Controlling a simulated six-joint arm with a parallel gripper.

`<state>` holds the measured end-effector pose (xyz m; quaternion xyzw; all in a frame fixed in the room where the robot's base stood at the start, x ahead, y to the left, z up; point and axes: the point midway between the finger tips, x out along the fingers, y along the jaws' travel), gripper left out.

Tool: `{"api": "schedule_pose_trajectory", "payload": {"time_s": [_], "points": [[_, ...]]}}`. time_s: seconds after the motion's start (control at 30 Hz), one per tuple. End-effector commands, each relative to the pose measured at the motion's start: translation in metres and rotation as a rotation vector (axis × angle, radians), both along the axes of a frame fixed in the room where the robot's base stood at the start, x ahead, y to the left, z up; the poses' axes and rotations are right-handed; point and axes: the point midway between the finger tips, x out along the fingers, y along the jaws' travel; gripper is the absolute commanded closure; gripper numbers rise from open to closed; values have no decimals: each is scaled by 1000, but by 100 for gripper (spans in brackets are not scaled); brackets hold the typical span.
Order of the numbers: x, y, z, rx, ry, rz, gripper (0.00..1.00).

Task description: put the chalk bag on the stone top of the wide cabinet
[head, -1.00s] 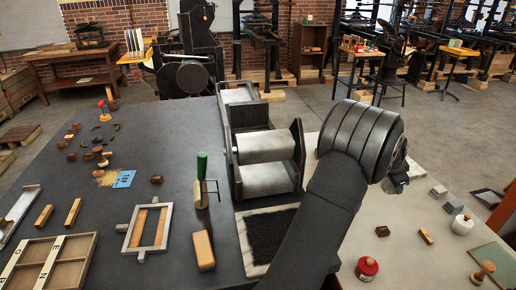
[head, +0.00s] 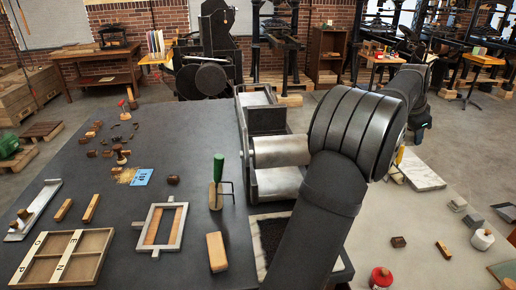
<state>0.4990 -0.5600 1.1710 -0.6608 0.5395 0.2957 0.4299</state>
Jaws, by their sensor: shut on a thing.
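My arm (head: 328,190) rises from the bottom of the head view and bends right over the pale surface. Its wrist (head: 421,112) shows at the upper right, beyond the dark elbow. My gripper's fingers are hidden, and so is anything between them. A small white rounded thing with a dark knob (head: 482,239) stands on the pale surface (head: 415,215) at the right; I cannot tell whether it is the chalk bag. No other chalk bag shows. I cannot tell which top belongs to the wide cabinet: a dark grey top (head: 110,210) fills the left, the pale one the right.
A small press with rollers (head: 280,151) stands mid-view beside my arm. A pale marbled slab (head: 422,173) lies right of my elbow. A red pot (head: 381,278), small blocks (head: 443,250), a green-handled tool (head: 218,170) and a wooden tray (head: 75,238) stand around. Large presses stand behind.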

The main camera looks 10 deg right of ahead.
Motion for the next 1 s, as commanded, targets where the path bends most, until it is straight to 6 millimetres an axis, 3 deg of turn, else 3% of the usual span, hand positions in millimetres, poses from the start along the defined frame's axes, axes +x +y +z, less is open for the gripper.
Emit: {"api": "schedule_pose_trajectory", "payload": {"time_s": [0.27,0.4,0.6,0.8,1.0], "points": [[82,88,1,-1,2,177,73],[127,151,1,-2,4,293,73],[179,248,0,-4,7,457,73],[216,351,0,-8,9,622,73],[236,459,0,-10,11,788,73]]}}
